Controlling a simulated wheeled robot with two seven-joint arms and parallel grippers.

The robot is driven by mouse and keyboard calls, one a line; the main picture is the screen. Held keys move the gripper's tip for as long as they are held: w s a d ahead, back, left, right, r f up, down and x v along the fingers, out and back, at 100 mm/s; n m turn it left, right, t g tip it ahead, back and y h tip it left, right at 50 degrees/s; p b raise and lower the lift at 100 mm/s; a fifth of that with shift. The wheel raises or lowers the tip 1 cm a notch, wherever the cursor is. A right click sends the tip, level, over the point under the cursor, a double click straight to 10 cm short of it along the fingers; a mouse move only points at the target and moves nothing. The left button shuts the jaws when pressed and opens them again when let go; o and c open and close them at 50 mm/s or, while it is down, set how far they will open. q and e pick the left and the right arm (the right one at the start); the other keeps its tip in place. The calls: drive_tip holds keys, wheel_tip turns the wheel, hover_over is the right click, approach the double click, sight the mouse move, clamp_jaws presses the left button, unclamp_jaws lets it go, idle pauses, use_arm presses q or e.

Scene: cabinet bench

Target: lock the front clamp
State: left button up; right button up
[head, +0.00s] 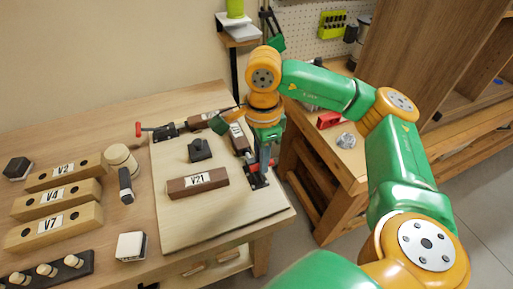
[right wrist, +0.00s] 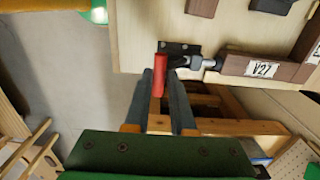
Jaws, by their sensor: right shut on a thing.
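The front clamp (head: 257,180) is a black toggle clamp at the right edge of the pale board; it also shows in the right wrist view (right wrist: 180,48). Its red handle (right wrist: 160,72) points out over the board's edge, between my right fingers. My right gripper (head: 265,161) is shut on this handle; its fingers show on both sides in the right wrist view (right wrist: 160,90). The clamp's grey tip (right wrist: 208,64) is at the end of the brown V27 block (right wrist: 262,68); I cannot tell whether they touch. My left gripper is not in view.
Another clamp with a red handle (head: 139,129) sits at the board's back left. A brown V21 block (head: 197,183) and a black knobbed piece (head: 200,150) lie on the board (head: 225,215). Labelled wooden blocks (head: 57,200) stand at left. A side table (head: 345,175) is at right.

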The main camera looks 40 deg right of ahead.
drive_tip(key=shift+s+f+b, duration=0.25)
drive_tip(key=shift+f+b, duration=0.15)
drive_tip(key=shift+b, duration=0.05)
drive_tip(key=shift+s+a+f, duration=0.1)
drive_tip(key=shift+s+f, duration=0.1)
drive_tip(key=shift+o, duration=0.2)
drive_tip(key=shift+s, duration=0.15)
drive_tip(key=shift+s+a+f+b, duration=0.15)
drive_tip(key=shift+s+f+b, duration=0.45)
drive_tip(key=shift+b, duration=0.5)
